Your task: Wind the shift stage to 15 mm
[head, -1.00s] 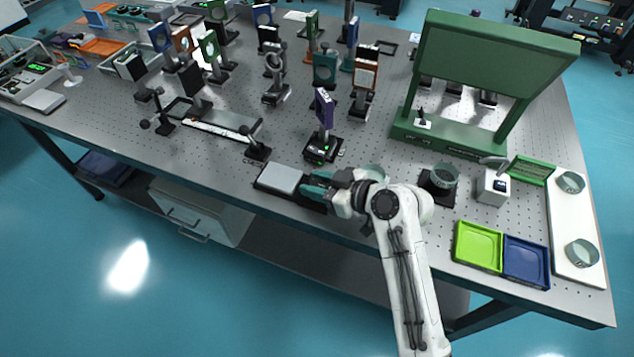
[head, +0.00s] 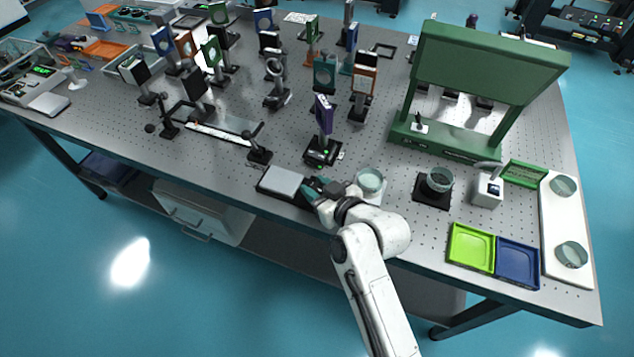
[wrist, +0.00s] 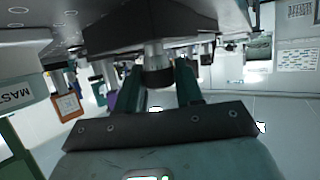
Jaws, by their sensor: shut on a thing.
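My gripper (head: 311,188) is at the right end of a low black stage with a pale grey top plate (head: 283,181), at the front edge of the table. In the wrist view its two green fingers (wrist: 158,75) are shut on a dark knob (wrist: 157,77) with a silver shaft behind it. The hand partly hides the stage's right end in the head view. A purple mount (head: 324,115) stands behind on a black base with a small green readout (head: 319,155), too small to read.
A glass dish (head: 370,180) stands close right of my gripper. Farther right are a black holder with a dish (head: 438,182), a white box (head: 487,188), a green tray (head: 471,248) and a blue tray (head: 517,262). A green frame (head: 490,70) rises behind.

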